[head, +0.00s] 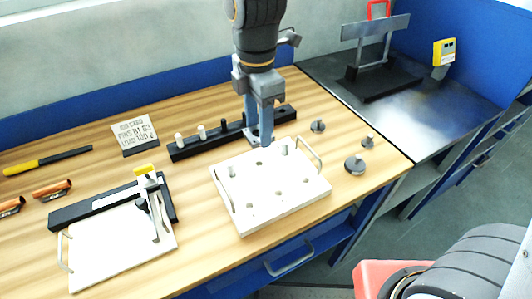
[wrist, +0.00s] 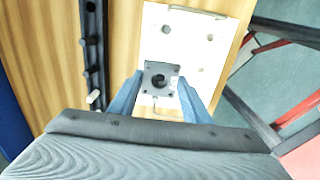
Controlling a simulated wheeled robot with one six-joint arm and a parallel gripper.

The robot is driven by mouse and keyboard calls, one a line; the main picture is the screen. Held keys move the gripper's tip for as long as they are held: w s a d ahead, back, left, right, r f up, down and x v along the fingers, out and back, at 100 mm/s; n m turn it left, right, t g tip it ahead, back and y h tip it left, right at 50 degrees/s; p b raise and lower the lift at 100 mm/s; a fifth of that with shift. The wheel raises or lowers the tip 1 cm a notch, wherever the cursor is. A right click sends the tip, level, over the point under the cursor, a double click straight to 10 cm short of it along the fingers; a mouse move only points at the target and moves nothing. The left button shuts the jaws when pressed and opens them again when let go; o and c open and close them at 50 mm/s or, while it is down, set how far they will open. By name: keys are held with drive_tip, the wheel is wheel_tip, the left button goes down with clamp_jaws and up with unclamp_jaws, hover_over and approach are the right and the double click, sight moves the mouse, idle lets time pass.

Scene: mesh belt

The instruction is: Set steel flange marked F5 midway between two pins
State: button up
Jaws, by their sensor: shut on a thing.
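My gripper (head: 263,138) is above the back of a white plate with holes (head: 252,221). In the wrist view its two blue fingers (wrist: 160,82) are shut on a dark square flange with a round black centre (wrist: 149,69). No F5 mark can be read on it. In the head view the fingers hide most of the flange. Two pins stand upright on the plate, one at the left (head: 232,171) and one at the back right (head: 284,149). Whether the flange touches the plate cannot be told.
A black rack with pegs (head: 187,151) lies behind the plate. A job card (head: 134,131) stands left of it. A white board with a clamp (head: 108,251) lies at the left. Several grey knobbed pieces (head: 355,165) stand at the right. A dark bench (head: 437,101) holds a black stand.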

sight(258, 137)
drive_tip(key=shift+s+f+p, duration=0.1)
drive_tip(key=shift+f+p, duration=0.8)
drive_tip(key=shift+f, duration=3.45)
drive_tip(key=shift+f, duration=0.1)
drive_tip(key=o, duration=1.3)
wheel_tip(258, 137, up, 12)
drive_tip(key=b, duration=0.3)
